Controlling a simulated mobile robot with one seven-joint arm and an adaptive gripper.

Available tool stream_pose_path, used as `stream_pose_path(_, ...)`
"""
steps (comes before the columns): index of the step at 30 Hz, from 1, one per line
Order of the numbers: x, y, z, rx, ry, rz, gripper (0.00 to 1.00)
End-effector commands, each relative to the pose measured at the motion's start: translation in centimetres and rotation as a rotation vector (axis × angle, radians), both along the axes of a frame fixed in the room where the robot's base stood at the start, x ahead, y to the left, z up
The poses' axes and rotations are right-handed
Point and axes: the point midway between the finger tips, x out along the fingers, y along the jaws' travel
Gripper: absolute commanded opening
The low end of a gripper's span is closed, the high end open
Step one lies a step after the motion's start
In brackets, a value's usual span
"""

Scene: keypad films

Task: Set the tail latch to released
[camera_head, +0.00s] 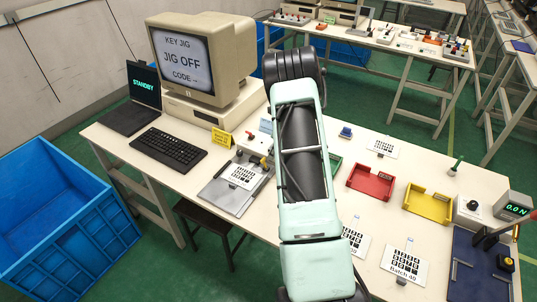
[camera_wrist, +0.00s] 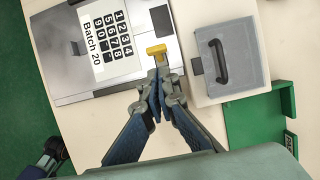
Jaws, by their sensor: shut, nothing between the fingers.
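The metal jig plate (camera_wrist: 75,75) lies on the table and bears a white keypad film (camera_wrist: 107,40) marked Batch 20. The plate also shows in the head view (camera_head: 216,197), left of my arm. A small yellow-tipped lever (camera_wrist: 156,49) stands at the plate's right edge in the wrist view; it looks like the tail latch, but no label shows which way it is set. My gripper (camera_wrist: 158,82) is shut and empty, its tips just below the yellow tip; I cannot tell whether they touch. In the head view my arm hides the gripper.
A grey box with a black handle (camera_wrist: 245,60) and a green tray (camera_wrist: 245,122) stand close right of my gripper. The monitor (camera_head: 190,62) reads JIG OFF; a small screen (camera_head: 143,82) reads STANDBY. Red (camera_head: 371,193) and yellow (camera_head: 410,205) trays stand to the right.

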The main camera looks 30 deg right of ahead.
Motion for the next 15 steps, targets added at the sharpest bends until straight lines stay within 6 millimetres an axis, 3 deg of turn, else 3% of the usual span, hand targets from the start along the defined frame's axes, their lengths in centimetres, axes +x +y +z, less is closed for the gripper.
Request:
stream_pose_path(9,-2.7,-1.7,5.8,-0.001,-0.003,0.001,0.00)
stream_pose_path(15,-3.8,-2.3,8.5,-0.001,-0.002,0.002,0.00)
